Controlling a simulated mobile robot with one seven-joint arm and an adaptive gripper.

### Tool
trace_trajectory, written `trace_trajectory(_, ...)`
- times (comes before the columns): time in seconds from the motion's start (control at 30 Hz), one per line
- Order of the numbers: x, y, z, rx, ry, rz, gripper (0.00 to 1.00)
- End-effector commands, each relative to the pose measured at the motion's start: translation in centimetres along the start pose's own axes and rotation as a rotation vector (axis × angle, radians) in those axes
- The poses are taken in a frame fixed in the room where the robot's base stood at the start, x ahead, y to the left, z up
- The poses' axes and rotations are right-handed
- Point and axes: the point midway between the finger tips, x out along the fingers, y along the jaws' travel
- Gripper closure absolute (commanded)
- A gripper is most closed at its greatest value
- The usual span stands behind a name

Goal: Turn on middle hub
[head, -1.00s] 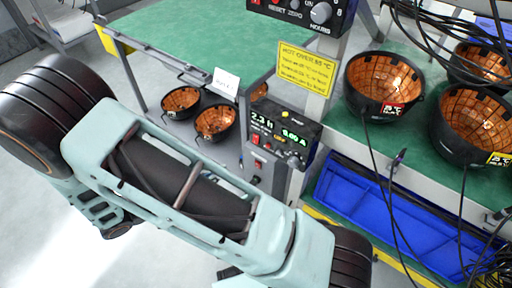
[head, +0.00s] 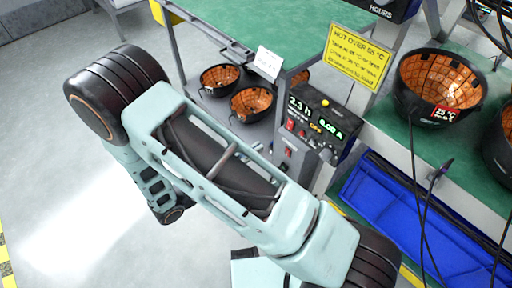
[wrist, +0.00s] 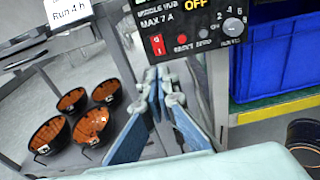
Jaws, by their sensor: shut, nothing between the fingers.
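The middle hub (wrist: 185,25) is a black box on a grey post, labelled as the middle hub, max 7 A. Its display reads OFF (wrist: 196,4). A red rocker switch (wrist: 157,45) is on its left, with a red reset button (wrist: 182,39), a zero button (wrist: 203,33) and a grey knob (wrist: 234,27) to the right. In the head view the hub (head: 318,118) reads 2.3 h and 0.00 A. My gripper (wrist: 158,76) is shut and empty, its tips just below the switch in the picture; contact cannot be told.
Copper-lined black bowls (wrist: 90,122) sit on a lower shelf at left, beside a "Run 4 h" card (wrist: 70,10). A blue bin (wrist: 275,55) is at right. A yellow "hot" sign (head: 357,56) stands above the hub. Black cables (head: 418,190) hang at right.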

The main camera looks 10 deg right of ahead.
Motion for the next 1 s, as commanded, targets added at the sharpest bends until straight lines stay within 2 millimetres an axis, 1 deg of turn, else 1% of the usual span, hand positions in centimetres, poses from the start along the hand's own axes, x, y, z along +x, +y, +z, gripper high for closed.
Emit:
trace_trajectory(0.03,1.2,-0.1,-0.1,0.0,-0.003,-0.005,1.0)
trace_trajectory(0.3,7.0,-0.1,-0.1,0.0,-0.001,-0.005,1.0)
trace_trajectory(0.5,9.9,-0.1,-0.1,0.001,-0.001,-0.004,1.0)
trace_trajectory(0.7,11.1,-0.1,0.0,0.001,0.0,-0.002,1.0)
trace_trajectory(1.0,11.1,0.0,0.0,0.001,0.0,-0.001,1.0)
